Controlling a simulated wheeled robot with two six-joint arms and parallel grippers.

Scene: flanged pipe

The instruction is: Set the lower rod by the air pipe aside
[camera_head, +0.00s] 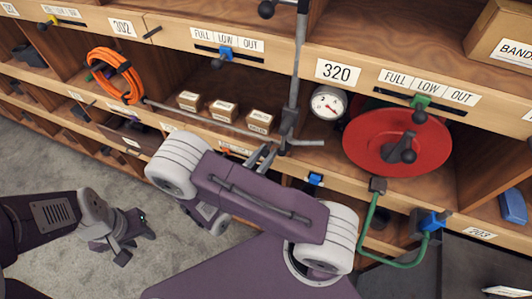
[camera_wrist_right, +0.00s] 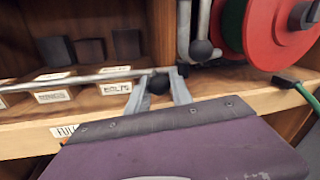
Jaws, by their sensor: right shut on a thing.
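A thin grey rod (camera_head: 215,123) runs across the front of the shelf bay, low beside the upright grey pipe (camera_head: 296,75). It also shows in the right wrist view (camera_wrist_right: 85,78), where its right end meets a dark ball knob (camera_wrist_right: 158,84). My right gripper (camera_head: 268,155) is shut on the rod near this end; its two fingers (camera_wrist_right: 160,92) stand either side of the knob. The rod's far left end is near the shelf divider. My left gripper (camera_head: 130,243) hangs over the floor at the lower left, away from the rod; its jaw gap is unclear.
Several small boxes (camera_head: 222,110) stand behind the rod. A round gauge (camera_head: 328,102) and a red reel (camera_head: 398,142) are to the right of the pipe. An orange coil (camera_head: 115,76) hangs at the left. Grey floor is open at the lower left.

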